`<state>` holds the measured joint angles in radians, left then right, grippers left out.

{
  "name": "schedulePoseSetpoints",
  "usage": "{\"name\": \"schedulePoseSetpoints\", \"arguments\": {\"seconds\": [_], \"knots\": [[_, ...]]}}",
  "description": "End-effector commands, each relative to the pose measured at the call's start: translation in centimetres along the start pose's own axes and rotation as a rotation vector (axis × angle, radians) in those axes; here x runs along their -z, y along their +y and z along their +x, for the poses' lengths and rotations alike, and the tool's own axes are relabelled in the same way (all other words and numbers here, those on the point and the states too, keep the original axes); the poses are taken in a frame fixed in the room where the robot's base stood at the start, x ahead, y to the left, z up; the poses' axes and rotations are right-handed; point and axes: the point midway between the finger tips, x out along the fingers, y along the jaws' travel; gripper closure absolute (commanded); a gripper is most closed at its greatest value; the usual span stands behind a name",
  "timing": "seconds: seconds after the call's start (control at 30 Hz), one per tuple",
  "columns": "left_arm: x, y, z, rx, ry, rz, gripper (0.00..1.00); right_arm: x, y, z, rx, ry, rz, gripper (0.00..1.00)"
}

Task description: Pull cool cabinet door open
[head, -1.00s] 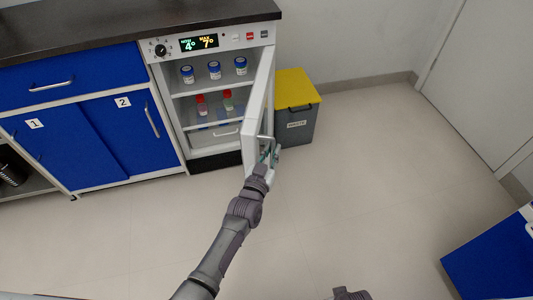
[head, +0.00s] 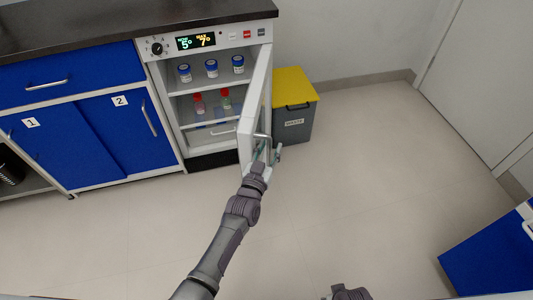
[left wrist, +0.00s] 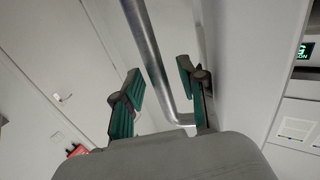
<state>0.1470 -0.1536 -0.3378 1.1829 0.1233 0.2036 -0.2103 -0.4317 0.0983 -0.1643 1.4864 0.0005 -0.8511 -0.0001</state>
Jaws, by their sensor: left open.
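The cool cabinet (head: 212,145) stands at the back, with lit digits on its front panel. Its white door (head: 252,105) is swung wide open toward me, seen nearly edge-on. The metal bar handle (head: 268,145) is on the door's outer face, to the right in the head view. My left gripper (head: 262,157) is at the lower part of this handle. In the left wrist view, its green-padded fingers (left wrist: 157,90) are spread apart, with the handle (left wrist: 150,45) passing between them. My right gripper is not seen; only a dark part of mine shows at the bottom edge.
Bottles stand on the cabinet shelves (head: 225,84). A grey bin with a yellow lid (head: 293,85) stands right of the open door. Blue cupboards (head: 120,140) adjoin on the left. A blue cabinet (head: 490,255) is at lower right. The middle floor is clear.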

Motion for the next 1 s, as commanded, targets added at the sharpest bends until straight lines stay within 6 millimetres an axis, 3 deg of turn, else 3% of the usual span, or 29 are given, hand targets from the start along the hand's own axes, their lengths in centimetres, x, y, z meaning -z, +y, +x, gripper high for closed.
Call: {"name": "schedulePoseSetpoints", "arguments": {"seconds": [0.17,0.4,0.6,1.0], "knots": [[-0.2,0.0,-2.3,0.0,-0.003,-0.001,0.59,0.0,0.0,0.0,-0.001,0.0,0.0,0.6],[-0.1,-0.1,-7.5,0.0,-0.002,0.001,0.59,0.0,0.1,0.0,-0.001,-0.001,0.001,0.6],[-0.1,-0.1,-10.7,0.0,0.0,0.002,0.59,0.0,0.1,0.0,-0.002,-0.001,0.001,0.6],[0.0,-0.1,-11.8,0.0,0.001,0.001,0.59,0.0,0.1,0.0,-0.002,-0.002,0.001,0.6]]}}
